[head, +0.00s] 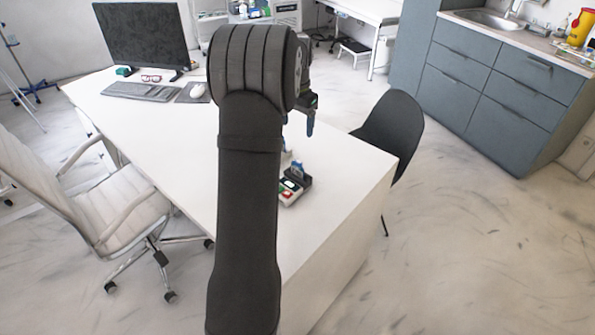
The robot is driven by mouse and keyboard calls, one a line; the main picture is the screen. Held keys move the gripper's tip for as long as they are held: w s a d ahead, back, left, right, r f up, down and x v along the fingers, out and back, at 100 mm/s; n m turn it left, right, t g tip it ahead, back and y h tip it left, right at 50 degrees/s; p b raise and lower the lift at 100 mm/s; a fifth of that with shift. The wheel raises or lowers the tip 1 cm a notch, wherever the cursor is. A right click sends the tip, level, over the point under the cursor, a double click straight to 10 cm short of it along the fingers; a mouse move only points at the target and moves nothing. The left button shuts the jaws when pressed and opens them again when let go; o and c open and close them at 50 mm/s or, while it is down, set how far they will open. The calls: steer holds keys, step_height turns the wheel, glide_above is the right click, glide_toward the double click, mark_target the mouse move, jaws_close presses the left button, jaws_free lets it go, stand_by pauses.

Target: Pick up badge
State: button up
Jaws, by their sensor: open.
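My gripper (310,122) hangs above the right part of the white desk (335,170), with a blue fingertip showing below its dark body. Its jaws are open, and I see nothing between them. A small cluster of items lies on the desk below it: a dark holder with a blue piece (297,174) and a low box with red, white and green spots (288,190). I cannot tell which of these, if any, is the badge. My own dark arm hides the middle of the desk and part of the cluster.
A black chair (392,130) stands at the right edge, a white chair (110,190) at the left. The desk right of the cluster is bare.

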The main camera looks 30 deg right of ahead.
mark_target(298, 161)
step_height(298, 161, down, 12)
steer(key=shift+w+f, duration=0.1)
steer(key=shift+d+f, duration=0.1)
steer(key=shift+f, duration=2.65)
steer(key=c, duration=1.1)
steer(key=shift+r, duration=0.15)
steer(key=shift+c, duration=0.2)
